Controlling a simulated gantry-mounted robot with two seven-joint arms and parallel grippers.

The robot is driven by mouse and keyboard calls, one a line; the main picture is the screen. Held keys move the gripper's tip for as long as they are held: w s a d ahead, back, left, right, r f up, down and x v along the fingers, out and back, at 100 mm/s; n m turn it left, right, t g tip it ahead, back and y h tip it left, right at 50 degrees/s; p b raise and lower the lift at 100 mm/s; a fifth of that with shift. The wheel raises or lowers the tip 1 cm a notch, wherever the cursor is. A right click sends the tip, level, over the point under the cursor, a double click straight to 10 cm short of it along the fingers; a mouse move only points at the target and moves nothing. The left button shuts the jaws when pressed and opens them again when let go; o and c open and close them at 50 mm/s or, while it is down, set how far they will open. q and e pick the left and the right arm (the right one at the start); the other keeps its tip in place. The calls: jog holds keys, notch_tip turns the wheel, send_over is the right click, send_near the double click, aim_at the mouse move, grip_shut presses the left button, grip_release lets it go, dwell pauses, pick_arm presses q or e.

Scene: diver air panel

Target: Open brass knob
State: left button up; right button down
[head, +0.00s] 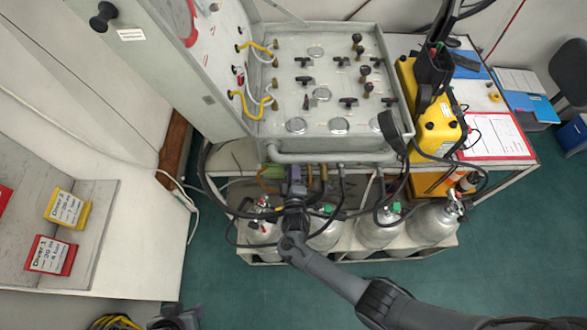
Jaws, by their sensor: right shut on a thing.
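An air panel (330,113) with black T-handles, gauges and dark knobs on brass stems stands at the top centre. Below its front pipe (345,157) sits a row of brass fittings (323,172). My right gripper (296,174) reaches up from the lower right to this row, just under the pipe. It is shut on what seems to be a brass knob there. The jaws and wrist hide most of that knob, and I cannot tell how far it is turned. My left gripper is not in view.
Several silver cylinders (378,232) with hoses stand in the rack below, around my right wrist. A panel lid or door (208,70) rises at the left. A yellow unit (433,122) and a red-edged clipboard (492,135) are on the right. The green floor is open at lower right.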

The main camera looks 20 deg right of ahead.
jog(key=shift+n, duration=0.6)
jog(key=c, duration=1.2)
grip_release()
jog(key=shift+s, duration=0.1)
